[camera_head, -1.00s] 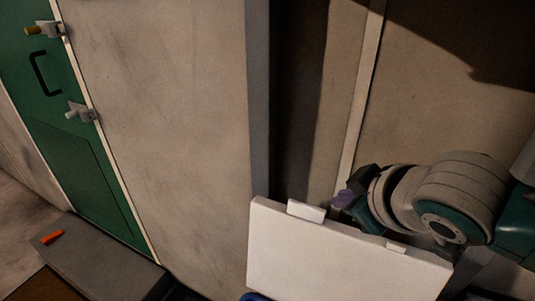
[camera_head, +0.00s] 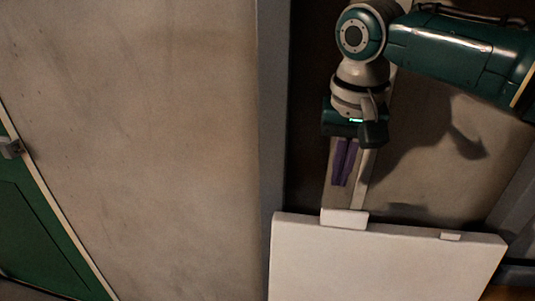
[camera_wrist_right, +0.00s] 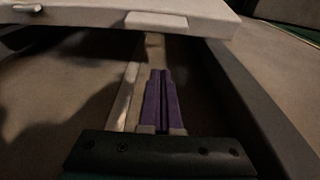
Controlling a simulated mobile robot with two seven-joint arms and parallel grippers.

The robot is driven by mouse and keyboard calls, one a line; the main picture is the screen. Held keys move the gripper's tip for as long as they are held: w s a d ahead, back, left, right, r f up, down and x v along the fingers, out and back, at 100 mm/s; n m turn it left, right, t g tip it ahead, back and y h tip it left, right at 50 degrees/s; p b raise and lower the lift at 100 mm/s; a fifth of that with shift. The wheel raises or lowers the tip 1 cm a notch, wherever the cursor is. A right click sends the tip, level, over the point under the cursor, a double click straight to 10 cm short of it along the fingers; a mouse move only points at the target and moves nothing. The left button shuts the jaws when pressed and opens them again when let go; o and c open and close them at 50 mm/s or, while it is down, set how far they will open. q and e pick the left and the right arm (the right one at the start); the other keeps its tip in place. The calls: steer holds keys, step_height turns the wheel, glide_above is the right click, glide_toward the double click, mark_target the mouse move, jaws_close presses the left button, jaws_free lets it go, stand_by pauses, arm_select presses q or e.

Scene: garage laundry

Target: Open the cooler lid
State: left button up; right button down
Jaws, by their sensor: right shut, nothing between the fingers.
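The white slab with tabs along its top edge appears to be the cooler lid (camera_head: 385,265); it seems to stand raised, broad face toward the head camera. The cooler body is not clearly visible. The lid's edge also shows at the top of the right wrist view (camera_wrist_right: 85,13), with a pale tab (camera_wrist_right: 156,20). My right gripper (camera_head: 339,184) hangs above the lid's top edge, purple fingers pointing down and closed together, empty. The fingers also show in the wrist view (camera_wrist_right: 161,73), apart from the lid. My left gripper is not in view.
A grey-beige wall panel (camera_head: 140,130) fills the left side, beside a dark upright post (camera_head: 274,110). A green door (camera_head: 35,240) is at the far left. A wall stands close behind my right arm.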

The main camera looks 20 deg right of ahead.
steer(key=s+a+f+p, duration=0.2)
steer(key=s+p, duration=0.1)
stand_by(0.4)
